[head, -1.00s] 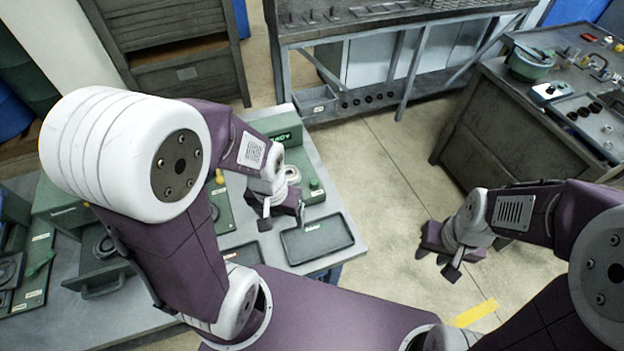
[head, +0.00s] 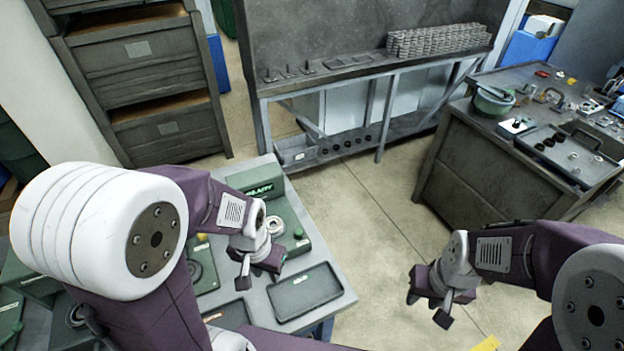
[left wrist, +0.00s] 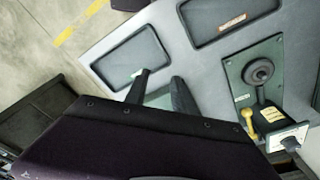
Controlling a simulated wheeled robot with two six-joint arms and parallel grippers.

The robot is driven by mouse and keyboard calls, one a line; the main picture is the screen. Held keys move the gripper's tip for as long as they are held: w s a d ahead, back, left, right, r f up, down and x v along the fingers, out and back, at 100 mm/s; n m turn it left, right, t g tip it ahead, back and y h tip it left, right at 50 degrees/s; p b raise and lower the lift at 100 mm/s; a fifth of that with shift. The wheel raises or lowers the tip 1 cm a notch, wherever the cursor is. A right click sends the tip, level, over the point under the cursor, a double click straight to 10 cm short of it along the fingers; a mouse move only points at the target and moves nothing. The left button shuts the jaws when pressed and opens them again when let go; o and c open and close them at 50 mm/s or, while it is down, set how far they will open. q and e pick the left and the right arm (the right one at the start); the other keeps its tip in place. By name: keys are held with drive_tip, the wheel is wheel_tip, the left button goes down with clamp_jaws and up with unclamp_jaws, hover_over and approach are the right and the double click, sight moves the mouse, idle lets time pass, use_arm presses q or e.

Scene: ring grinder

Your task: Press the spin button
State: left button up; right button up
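A green machine (head: 263,190) with a lit display reading something like "READY" stands on the grey worktable at the left of the head view. A pale ring (head: 274,226) sits on its front part, and a small green button (head: 298,233) stands to the ring's right. Any label on the button is too small to read. My left gripper (head: 258,276) is open and empty, above the near side of this machine, apart from the button. Its fingers show in the left wrist view (left wrist: 161,80). My right gripper (head: 428,305) is open and empty over bare floor.
A dark tray (head: 304,291) lies on the table in front of the machine. A green plate with a yellow knob (head: 202,238) is left of my left gripper. A rack bench (head: 330,80) and a dark workbench (head: 470,170) stand beyond open floor.

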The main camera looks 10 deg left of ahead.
use_arm(q)
drive_tip(key=s+m, duration=0.1)
drive_tip(key=m, duration=0.1)
drive_tip(key=shift+m, duration=0.4)
clamp_jaws()
drive_tip(key=w+d+r+m+b, duration=0.1)
drive_tip(key=w+r+m, duration=0.2)
drive_tip(key=w+m, duration=0.7)
drive_tip(key=w+d+r+m+g, duration=0.1)
drive_tip(key=w+r+m, duration=0.3)
drive_tip(key=w+m, duration=0.6)
drive_tip(key=d+m, duration=0.1)
drive_tip(key=m, duration=0.3)
drive_tip(key=shift+m+b, duration=0.3)
drive_tip(key=shift+b, duration=0.1)
drive_tip(key=shift+s, duration=0.1)
